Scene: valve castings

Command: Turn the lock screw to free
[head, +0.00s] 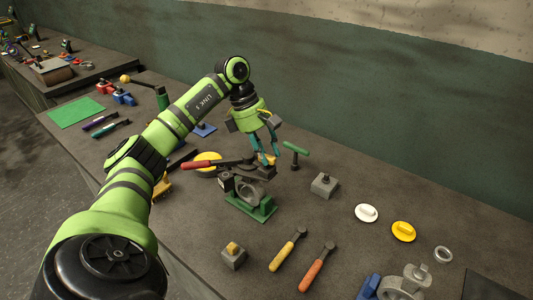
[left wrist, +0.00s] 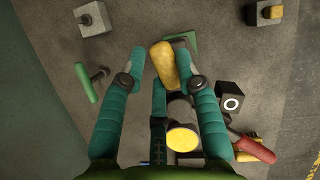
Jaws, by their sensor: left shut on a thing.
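A valve casting on a green base (head: 250,208) stands on the bench in the head view; part of the green base shows in the left wrist view (left wrist: 195,42). A yellow bar-shaped piece (left wrist: 163,66), perhaps the lock screw's head, lies between the fingertips of my left gripper (left wrist: 162,58). The left gripper (head: 268,156) points down above the fixture and is shut on this yellow piece. I cannot tell its turn angle against any mark. A red handle (head: 198,164) sticks out left of the fixture. My right gripper is not in view.
A green T-handle (head: 295,150) stands just right of the gripper. A grey block with a dark knob (head: 325,187) and a grey block with a yellow top (head: 233,257) stand nearby. An orange-handled tool (head: 313,273) lies in front. The bench between them is partly clear.

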